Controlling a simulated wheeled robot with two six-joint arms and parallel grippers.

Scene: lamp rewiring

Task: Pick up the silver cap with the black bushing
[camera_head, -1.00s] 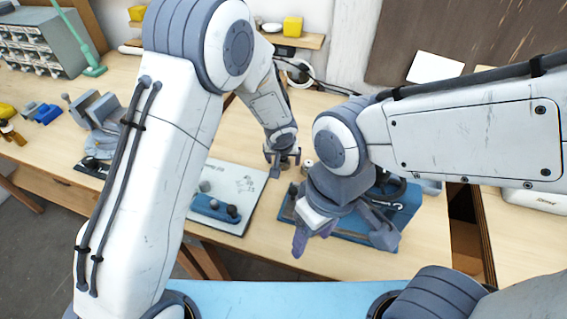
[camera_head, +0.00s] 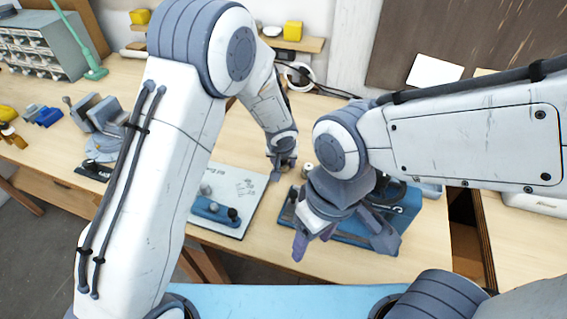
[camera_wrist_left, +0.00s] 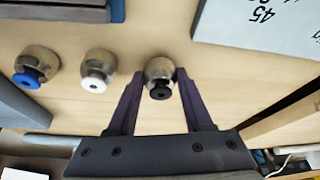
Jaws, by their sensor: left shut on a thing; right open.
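The silver cap with the black bushing (camera_wrist_left: 160,72) is between the two fingers of my left gripper (camera_wrist_left: 159,76) in the left wrist view. The fingers touch it on both sides and the black bushing faces the camera. In the head view my left gripper (camera_head: 280,172) is low over the wooden bench, and the held cap cannot be made out there. My right gripper (camera_head: 343,240) is open and empty, its fingers apart in front of a blue tray.
A silver cap with a white bushing (camera_wrist_left: 97,72) and one with a blue bushing (camera_wrist_left: 36,64) stand left of the held cap. A white sheet (camera_head: 245,181) with a blue holder (camera_head: 213,209) lies nearby. The blue tray (camera_head: 410,206) is under my right arm.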

